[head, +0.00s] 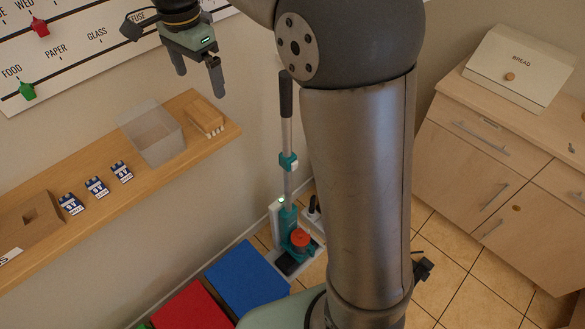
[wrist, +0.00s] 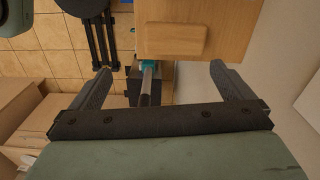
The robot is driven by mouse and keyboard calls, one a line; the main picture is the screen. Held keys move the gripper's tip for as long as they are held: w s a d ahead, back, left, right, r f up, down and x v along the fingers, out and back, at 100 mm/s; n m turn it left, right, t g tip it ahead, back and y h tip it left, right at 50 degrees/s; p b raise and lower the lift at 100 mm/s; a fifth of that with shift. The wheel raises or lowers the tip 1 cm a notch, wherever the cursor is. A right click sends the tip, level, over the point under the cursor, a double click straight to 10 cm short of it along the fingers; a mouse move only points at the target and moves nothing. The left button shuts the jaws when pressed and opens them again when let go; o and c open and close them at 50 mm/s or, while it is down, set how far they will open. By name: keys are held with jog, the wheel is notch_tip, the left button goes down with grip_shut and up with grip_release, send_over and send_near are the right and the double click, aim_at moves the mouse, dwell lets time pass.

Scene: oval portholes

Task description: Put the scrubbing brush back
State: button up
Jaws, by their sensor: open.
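A wooden block that looks like the scrubbing brush (head: 205,117) lies at the right end of the wall shelf (head: 90,165), just right of a grey translucent bin (head: 151,134). In the wrist view the brush (wrist: 175,40) shows flat on the shelf end (wrist: 225,20), beyond the fingertips. My gripper (head: 199,80) is open and empty, above and apart from the brush. It also shows in the wrist view (wrist: 160,70) with its fingers spread wide.
A brown box (head: 30,222) and several blue-white packets (head: 97,187) stand further left on the shelf. An upright vacuum cleaner (head: 289,200) stands below the shelf's right end. Blue (head: 247,280) and red (head: 190,305) lids lie below. A bread box (head: 521,68) sits on the right counter.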

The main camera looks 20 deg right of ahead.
jog(key=s+d+f+n, duration=0.4)
jog(key=s, duration=0.4)
jog(key=s+d+f+n, duration=0.4)
jog(key=s+d+f, duration=0.1)
jog(key=s, duration=0.4)
jog(key=s+d+f+n, duration=0.3)
jog(key=s+d+f, duration=0.1)
jog(key=s, duration=0.4)
jog(key=shift+s+d+f+n+t, duration=0.2)
jog(key=shift+s+d+n+t, duration=0.1)
jog(key=shift+d+n, duration=0.1)
